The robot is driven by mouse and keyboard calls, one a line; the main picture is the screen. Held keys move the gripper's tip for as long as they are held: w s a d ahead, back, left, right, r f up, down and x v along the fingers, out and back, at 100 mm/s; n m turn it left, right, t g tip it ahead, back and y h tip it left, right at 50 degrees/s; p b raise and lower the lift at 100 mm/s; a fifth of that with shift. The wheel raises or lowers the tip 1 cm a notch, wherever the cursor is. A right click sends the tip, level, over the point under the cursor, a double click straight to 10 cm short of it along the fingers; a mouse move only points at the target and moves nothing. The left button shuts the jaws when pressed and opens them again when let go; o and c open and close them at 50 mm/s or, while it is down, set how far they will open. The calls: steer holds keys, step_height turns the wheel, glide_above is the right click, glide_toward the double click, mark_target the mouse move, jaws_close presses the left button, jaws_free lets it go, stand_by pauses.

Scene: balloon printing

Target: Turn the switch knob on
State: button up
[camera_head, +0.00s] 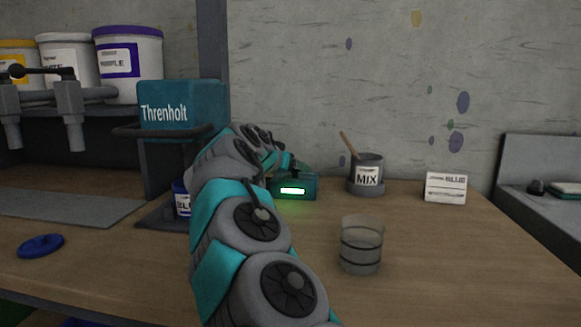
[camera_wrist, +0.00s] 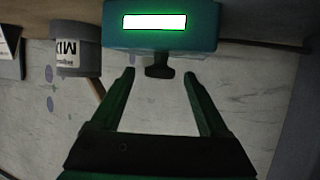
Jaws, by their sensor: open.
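The switch box is a small teal block (camera_head: 309,187) with a bright white display (camera_head: 292,190) ringed in green light, on the table behind my arm. The wrist view is turned over and shows the same teal box (camera_wrist: 112,29) and lit display (camera_wrist: 154,22). A dark switch knob (camera_wrist: 159,70) sticks out from the box there. My gripper (camera_wrist: 158,76) is open, with one finger on each side of the knob and a visible gap at both sides. In the head view my arm hides the knob and most of the gripper.
A clear cup (camera_head: 361,247) stands in front.

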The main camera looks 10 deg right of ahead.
steer(key=b+v, duration=0.1)
steer(key=v, duration=0.6)
steer(key=shift+s+a, duration=0.2)
steer(key=shift+s, duration=0.1)
steer(key=shift+r, duration=0.15)
